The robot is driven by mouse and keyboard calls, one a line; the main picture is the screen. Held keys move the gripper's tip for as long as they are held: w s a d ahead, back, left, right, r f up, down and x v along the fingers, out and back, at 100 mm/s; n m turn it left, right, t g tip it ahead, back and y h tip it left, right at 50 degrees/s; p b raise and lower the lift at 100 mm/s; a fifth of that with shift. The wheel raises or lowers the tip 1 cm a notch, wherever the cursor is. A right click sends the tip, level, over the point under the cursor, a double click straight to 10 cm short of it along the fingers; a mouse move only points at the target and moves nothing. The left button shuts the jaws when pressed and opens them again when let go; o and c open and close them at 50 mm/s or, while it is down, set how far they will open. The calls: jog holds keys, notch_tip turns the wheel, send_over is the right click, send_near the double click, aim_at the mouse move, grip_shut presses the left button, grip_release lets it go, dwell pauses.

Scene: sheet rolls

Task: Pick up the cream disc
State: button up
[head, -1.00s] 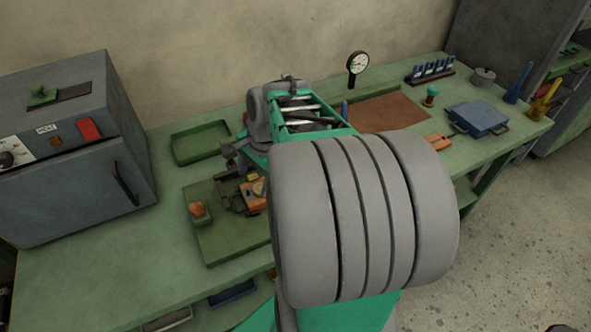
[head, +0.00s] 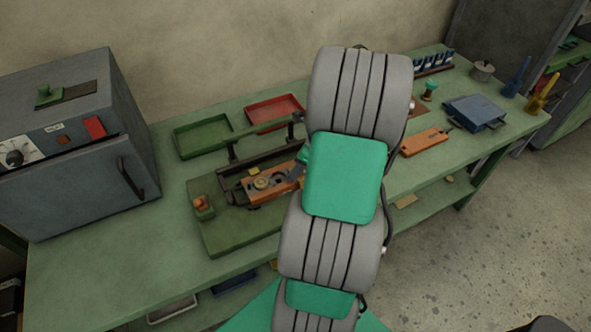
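A small round cream disc (head: 261,183) lies on an orange block (head: 258,195), which sits in a dark fixture with rails on the green base plate (head: 222,240) on the bench. Something grey at the right end of the block, beside my arm, is too small to make out. My arm's grey and teal links cover the middle of the view and hide the area right of the fixture. My gripper cannot be made out; the arm's end is hidden behind its own links.
A green tray (head: 202,136) and a red tray (head: 274,112) lie behind the fixture. A grey oven-like box (head: 75,160) stands at the left. An orange block (head: 424,142) and a blue case (head: 475,112) lie right of my arm. The front left bench (head: 110,255) is clear.

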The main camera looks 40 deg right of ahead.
jog(key=shift+s+a+f, duration=0.15)
jog(key=shift+f, duration=0.15)
jog(key=shift+c, duration=0.2)
